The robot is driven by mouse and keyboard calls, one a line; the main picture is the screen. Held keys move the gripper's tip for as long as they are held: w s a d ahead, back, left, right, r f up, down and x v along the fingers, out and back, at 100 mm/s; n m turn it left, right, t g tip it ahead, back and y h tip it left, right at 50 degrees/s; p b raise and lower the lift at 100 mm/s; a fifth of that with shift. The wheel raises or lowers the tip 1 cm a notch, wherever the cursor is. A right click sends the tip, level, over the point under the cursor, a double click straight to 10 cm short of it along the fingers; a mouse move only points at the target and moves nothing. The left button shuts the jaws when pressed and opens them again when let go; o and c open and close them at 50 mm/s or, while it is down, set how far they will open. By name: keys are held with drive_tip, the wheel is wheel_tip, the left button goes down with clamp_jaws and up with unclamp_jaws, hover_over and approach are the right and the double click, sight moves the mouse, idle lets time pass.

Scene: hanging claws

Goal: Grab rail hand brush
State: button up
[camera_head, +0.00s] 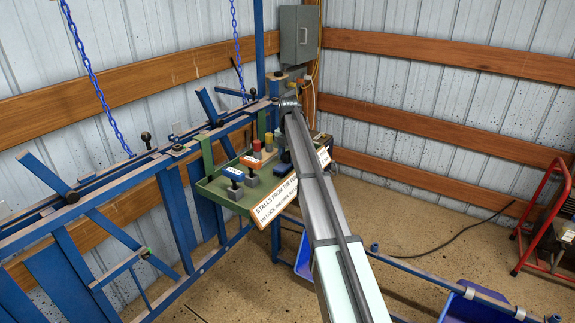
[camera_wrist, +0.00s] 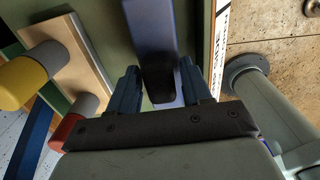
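A long dark-blue object (camera_wrist: 150,28), which looks like the rail hand brush, lies between the fingers of my gripper (camera_wrist: 158,68) in the wrist view. One finger is on each side of it, with a visible gap at the left finger, so my gripper looks open around it. Contact at the right finger is hard to tell. In the head view a small dark-blue part (camera_head: 285,156) shows beside my arm on the green tray (camera_head: 214,186). My arm hides my gripper there.
Red-capped (camera_head: 257,148) and yellow-capped (camera_head: 268,142) pieces stand close by on the tray. Blue-topped blocks (camera_head: 234,178) stand at its front left. A sign (camera_head: 276,201) runs along the front edge. Blue rails (camera_head: 110,230) fill the left. Blue bins (camera_head: 470,306) are below right.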

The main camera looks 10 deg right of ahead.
clamp_jaws()
drive_tip(key=shift+r, duration=0.1)
